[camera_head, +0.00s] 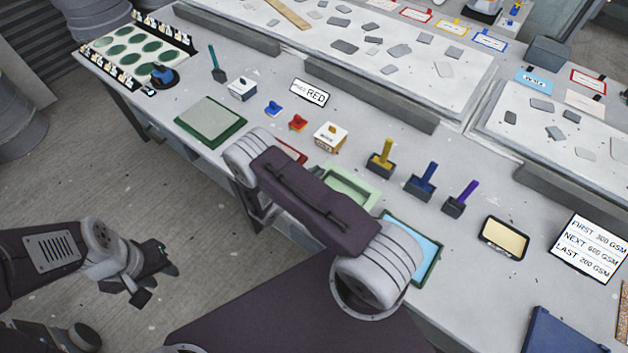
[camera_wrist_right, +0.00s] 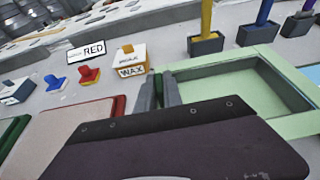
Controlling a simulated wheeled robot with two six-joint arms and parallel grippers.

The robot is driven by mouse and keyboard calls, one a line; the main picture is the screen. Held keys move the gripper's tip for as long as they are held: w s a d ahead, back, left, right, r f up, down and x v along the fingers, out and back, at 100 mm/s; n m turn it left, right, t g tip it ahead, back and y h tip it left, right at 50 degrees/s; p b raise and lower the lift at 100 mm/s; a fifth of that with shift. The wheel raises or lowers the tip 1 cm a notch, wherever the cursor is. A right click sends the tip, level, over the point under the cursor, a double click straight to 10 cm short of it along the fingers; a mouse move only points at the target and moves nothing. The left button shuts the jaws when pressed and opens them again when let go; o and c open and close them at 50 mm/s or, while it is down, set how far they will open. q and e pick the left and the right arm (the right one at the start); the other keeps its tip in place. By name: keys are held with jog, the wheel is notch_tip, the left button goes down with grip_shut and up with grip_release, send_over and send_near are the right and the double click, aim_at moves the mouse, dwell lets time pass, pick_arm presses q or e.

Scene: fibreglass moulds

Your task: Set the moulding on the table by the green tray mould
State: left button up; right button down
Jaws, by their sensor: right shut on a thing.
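The pale green tray mould (camera_head: 370,192) lies on the table, partly behind my right forearm. In the right wrist view the green tray mould (camera_wrist_right: 262,125) shows a wide rim around a recess. My right gripper (camera_wrist_right: 160,90) is shut just left of this tray. A narrow green piece (camera_wrist_right: 166,87) shows between its fingers; I take it for the moulding's edge, and the rest is hidden. I cannot tell whether it touches the tray. In the head view my arm hides the right gripper. My left gripper (camera_head: 156,283) is open and empty, over the floor off the table's front.
A dark green tray (camera_head: 240,124), a red tray (camera_head: 296,154) and a blue tray (camera_head: 432,262) line the front edge. Behind stand a WAX box (camera_head: 330,137), coloured stamps and handled blocks (camera_head: 381,166). A RED sign (camera_head: 310,93) stands further back. Bare tabletop shows between them.

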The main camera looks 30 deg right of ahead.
jog(key=shift+w+a+f, duration=0.25)
jog(key=shift+a+f, duration=0.15)
jog(key=shift+a, duration=0.1)
notch_tip(320, 180, down, 4)
jog(key=shift+w+p, duration=0.1)
jog(key=shift+p, duration=0.2)
jog(key=shift+f, duration=0.2)
jog(key=c, duration=1.5)
grip_release()
jog(key=shift+r, duration=0.1)
